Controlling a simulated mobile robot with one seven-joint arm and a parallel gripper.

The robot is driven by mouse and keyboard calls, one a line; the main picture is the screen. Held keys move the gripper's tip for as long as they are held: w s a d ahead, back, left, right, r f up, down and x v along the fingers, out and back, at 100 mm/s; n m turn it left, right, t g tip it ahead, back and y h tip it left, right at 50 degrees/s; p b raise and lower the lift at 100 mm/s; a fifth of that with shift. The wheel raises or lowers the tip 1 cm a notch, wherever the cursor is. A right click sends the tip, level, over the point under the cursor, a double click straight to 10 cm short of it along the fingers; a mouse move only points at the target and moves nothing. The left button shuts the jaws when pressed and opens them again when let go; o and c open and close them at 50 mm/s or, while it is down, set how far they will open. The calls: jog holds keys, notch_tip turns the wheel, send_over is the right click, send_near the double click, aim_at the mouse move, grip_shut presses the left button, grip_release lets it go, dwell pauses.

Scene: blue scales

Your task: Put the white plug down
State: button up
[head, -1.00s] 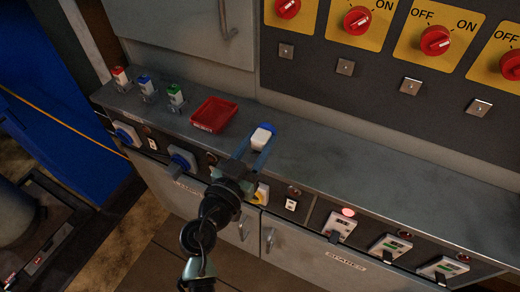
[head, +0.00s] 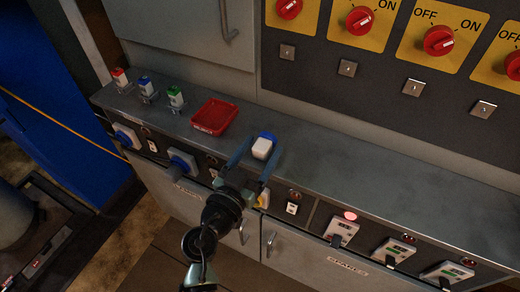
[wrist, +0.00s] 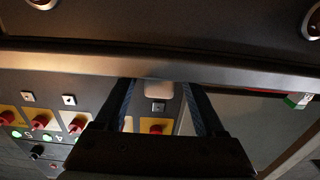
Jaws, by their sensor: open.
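The white plug (head: 262,149), white with a blue end, is on the grey worktop just right of the red tray. My gripper (head: 259,153) is open, with one finger on each side of the plug and a gap showing beside it. In the wrist view the plug's pale body (wrist: 158,88) shows between the two spread fingers (wrist: 158,104). Whether the plug's underside rests fully flat is hard to tell.
A red tray (head: 214,116) is left of the plug. Red (head: 120,77), blue (head: 147,87) and green-topped (head: 176,96) plugs stand further left. Sockets and switches line the front panel below. The worktop to the right (head: 370,185) is clear.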

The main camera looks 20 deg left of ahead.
jog(key=shift+r, duration=0.1)
jog(key=s+b, duration=0.1)
jog(key=s, duration=1.1)
jog(key=shift+a, duration=0.25)
jog(key=w+d+r+m+t, duration=0.1)
jog(key=w+d+r, duration=0.25)
jog(key=r, duration=0.45)
jog(key=w+d+r+m+t+h, duration=0.1)
jog(key=w+d+r, duration=0.25)
jog(key=r, duration=0.55)
jog(key=w+d+r+m+t, duration=0.1)
jog(key=w+d+r, duration=0.25)
jog(key=r, duration=0.45)
jog(key=s+d+r+n+t, duration=0.1)
jog(key=s+d+r+t, duration=0.1)
jog(key=r, duration=0.6)
jog(key=s+d+r+n+t+y, duration=0.1)
jog(key=s+d+r+t, duration=0.1)
jog(key=s+r, duration=0.2)
jog(key=s+d+r+n+t, duration=0.1)
jog(key=s+d+r+t, duration=0.1)
jog(key=r, duration=0.9)
jog(key=shift+s+d+r+y, duration=0.3)
jog(key=shift+s+d, duration=0.25)
jog(key=shift+s, duration=0.05)
jog(key=shift+r, duration=0.1)
